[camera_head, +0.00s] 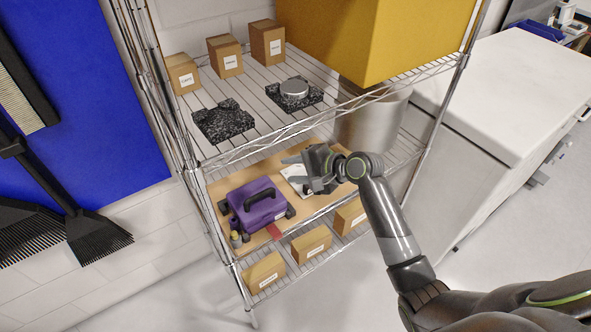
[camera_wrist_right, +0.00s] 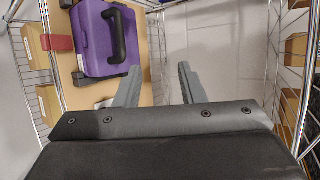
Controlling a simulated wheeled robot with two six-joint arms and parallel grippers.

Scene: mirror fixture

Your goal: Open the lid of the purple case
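The purple case (camera_head: 256,205) lies on the wooden board of the middle shelf, its lid shut and its black handle (camera_head: 259,195) on top. It also shows in the right wrist view (camera_wrist_right: 96,38), at the upper left. My right gripper (camera_head: 298,172) reaches in from the right, beside the case and apart from it. In the right wrist view its two fingers (camera_wrist_right: 158,84) stand apart with nothing between them. My left gripper is not in view.
The wire shelf above (camera_head: 262,118) holds black foam blocks and small cartons. A yellow bin (camera_head: 385,35) stands at its right. Cartons (camera_head: 311,243) sit on the shelf below.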

